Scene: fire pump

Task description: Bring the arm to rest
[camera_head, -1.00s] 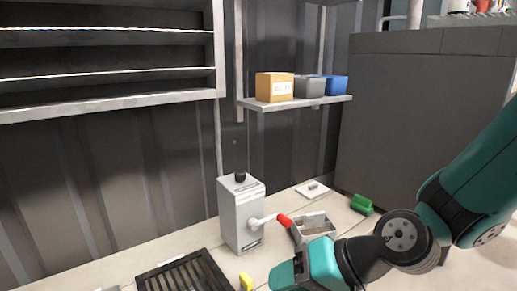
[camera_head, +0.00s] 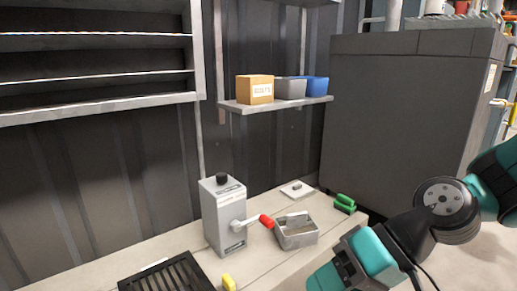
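My teal and black arm reaches in from the right edge of the head view. Its wrist runs down to the bottom edge, over the front of the bench. My gripper's fingers are below the picture and do not show, so I cannot see whether they hold anything. A grey pump box (camera_head: 224,215) with a black knob on top stands on the bench, left of my arm. Its lever (camera_head: 250,222) sticks out to the right and ends in a red grip (camera_head: 267,221).
A metal tray (camera_head: 297,239) sits between the pump box and my arm. A green object (camera_head: 344,203), a white plate (camera_head: 297,190), a black grate (camera_head: 168,275) and a yellow object (camera_head: 229,282) lie on the bench (camera_head: 258,262). A wall shelf (camera_head: 280,105) holds boxes. A dark cabinet (camera_head: 403,115) stands behind.

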